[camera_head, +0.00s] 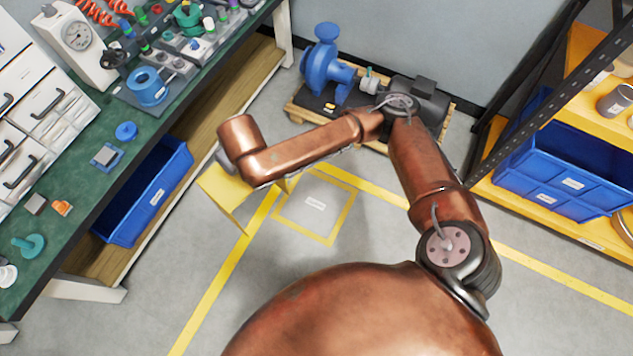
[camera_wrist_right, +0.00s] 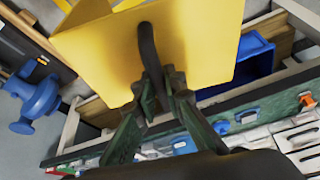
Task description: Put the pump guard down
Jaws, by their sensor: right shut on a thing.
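The pump guard (camera_head: 224,200) is a yellow bent sheet, held beside the workbench and left of a yellow-outlined floor square (camera_head: 300,214) with a label. In the right wrist view the guard (camera_wrist_right: 205,45) fills the upper middle, with a black handle (camera_wrist_right: 148,45) on its face. My right gripper (camera_wrist_right: 160,88) is shut on that handle. In the head view my right arm hides most of the gripper and part of the guard. The blue pump (camera_head: 325,65) with its dark motor stands on a wooden pallet at the back. My left gripper is not in view.
The green workbench (camera_head: 75,215) with tools runs along the left, with a blue bin (camera_head: 145,195) on its lower shelf. A shelving rack with blue bins (camera_head: 560,170) stands at right. Yellow lines cross the grey floor. The floor square is clear.

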